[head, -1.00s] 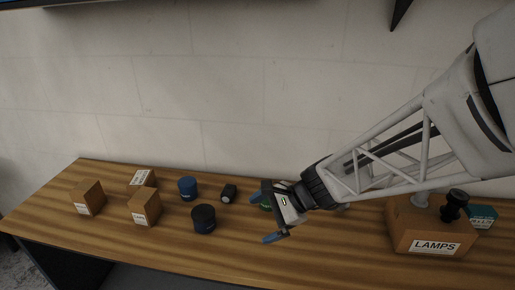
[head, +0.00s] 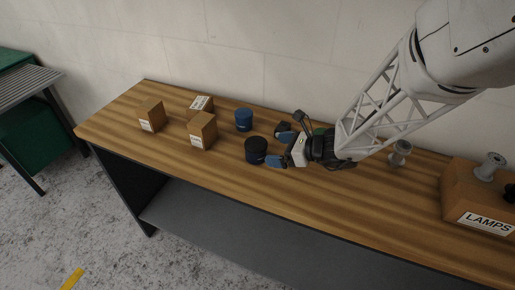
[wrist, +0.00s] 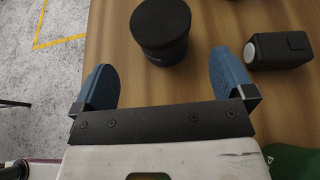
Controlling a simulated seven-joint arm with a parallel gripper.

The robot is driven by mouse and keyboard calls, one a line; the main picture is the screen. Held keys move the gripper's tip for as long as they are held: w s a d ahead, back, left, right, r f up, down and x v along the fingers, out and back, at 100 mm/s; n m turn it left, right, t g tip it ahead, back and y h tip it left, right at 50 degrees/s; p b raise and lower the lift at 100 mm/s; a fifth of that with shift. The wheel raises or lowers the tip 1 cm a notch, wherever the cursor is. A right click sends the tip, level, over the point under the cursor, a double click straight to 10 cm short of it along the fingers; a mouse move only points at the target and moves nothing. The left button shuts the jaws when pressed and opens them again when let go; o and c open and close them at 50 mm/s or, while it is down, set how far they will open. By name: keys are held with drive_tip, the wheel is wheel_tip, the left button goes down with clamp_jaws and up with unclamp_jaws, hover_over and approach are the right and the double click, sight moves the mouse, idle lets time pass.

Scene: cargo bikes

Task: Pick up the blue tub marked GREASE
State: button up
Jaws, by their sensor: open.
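A blue tub (head: 244,120) stands upright on the wooden bench (head: 330,200) in the head view, near the wall; its lettering is too small to read. A darker, near-black tub (head: 256,150) stands in front of it and also shows in the wrist view (wrist: 160,32). My gripper (head: 275,146) is open and empty, with its blue fingers pointing left at the dark tub. In the wrist view the dark tub is ahead of the gap between the fingers (wrist: 163,72), apart from them. The blue tub is not visible in the wrist view.
A small black box-like item (wrist: 280,50) lies beside one finger. A green thing (wrist: 292,162) is partly visible near my gripper. Several cardboard boxes (head: 202,132) stand at left. A LAMPS box (head: 470,192) and a grey spool (head: 400,152) are at right. The front bench is clear.

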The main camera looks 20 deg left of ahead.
sight(258, 148)
drive_tip(key=shift+x, duration=1.3)
drive_tip(key=shift+x, duration=2.6)
drive_tip(key=shift+w, duration=0.15)
drive_tip(key=c, duration=1)
drive_tip(key=shift+c, duration=0.2)
drive_tip(key=shift+r, duration=0.15)
